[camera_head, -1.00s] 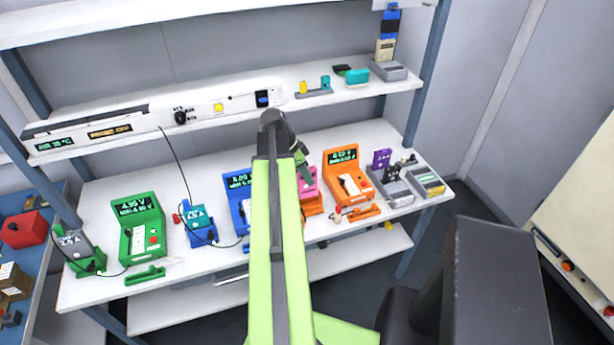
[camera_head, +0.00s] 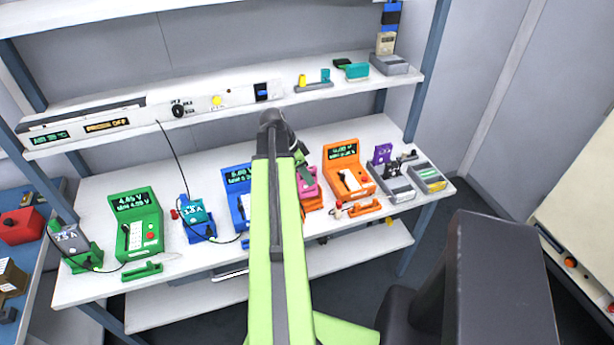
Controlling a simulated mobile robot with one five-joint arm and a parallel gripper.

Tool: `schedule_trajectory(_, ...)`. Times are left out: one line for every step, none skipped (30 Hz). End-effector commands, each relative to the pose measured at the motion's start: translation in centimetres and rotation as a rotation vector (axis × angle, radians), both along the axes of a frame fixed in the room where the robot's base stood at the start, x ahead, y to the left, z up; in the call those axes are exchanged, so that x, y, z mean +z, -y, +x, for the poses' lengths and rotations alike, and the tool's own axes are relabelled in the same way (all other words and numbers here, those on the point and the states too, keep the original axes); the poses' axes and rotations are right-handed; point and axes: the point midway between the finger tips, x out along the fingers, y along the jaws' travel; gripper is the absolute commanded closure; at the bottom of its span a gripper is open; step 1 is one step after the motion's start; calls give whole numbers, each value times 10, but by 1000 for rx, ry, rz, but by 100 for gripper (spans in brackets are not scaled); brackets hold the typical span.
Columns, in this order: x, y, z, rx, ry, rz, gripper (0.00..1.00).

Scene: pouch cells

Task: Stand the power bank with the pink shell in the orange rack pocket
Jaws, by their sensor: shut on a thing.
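The power bank with the pink shell (camera_head: 309,186) shows as a small pink patch just right of my arm. My gripper (camera_head: 304,172) is dark, partly hidden behind my arm's end, and shut at the pink power bank. The orange rack pocket (camera_head: 313,203) lies directly below the pink shell in the picture, between the blue and orange testers. The pink shell's lower edge meets the orange in this view; I cannot tell whether it is inside the pocket or above it. My arm hides the left side of both.
An orange tester (camera_head: 346,172) stands close on the right, a blue tester (camera_head: 238,190) on the left behind my arm. A green tester (camera_head: 137,225) is farther left. Grey racks (camera_head: 396,190) stand at the right. A shelf (camera_head: 225,122) runs above the bench.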

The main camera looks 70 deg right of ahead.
Motion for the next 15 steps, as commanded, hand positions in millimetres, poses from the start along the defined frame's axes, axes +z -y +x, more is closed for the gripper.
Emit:
schedule_trajectory(-2, 0, 0, 0, 0, 0, 100)
schedule_trajectory(-3, 0, 0, 0, 0, 0, 100)
schedule_trajectory(-4, 0, 0, 0, 0, 0, 100)
schedule_trajectory(-4, 0, 0, 0, 0, 0, 100)
schedule_trajectory(-5, 0, 0, 0, 0, 0, 100)
schedule_trajectory(-6, -1, -1, 0, 0, 0, 100)
schedule_trajectory(-7, -1, -1, 0, 0, 0, 100)
schedule_trajectory(-7, -1, -1, 0, 0, 0, 100)
schedule_trajectory(-8, -1, -1, 0, 0, 0, 100)
schedule_trajectory(-9, -1, -1, 0, 0, 0, 100)
schedule_trajectory(-10, -1, -1, 0, 0, 0, 100)
schedule_trajectory(-10, -1, -1, 0, 0, 0, 100)
schedule_trajectory(-11, -1, -1, 0, 0, 0, 100)
schedule_trajectory(-12, -1, -1, 0, 0, 0, 100)
schedule_trajectory(-12, -1, -1, 0, 0, 0, 100)
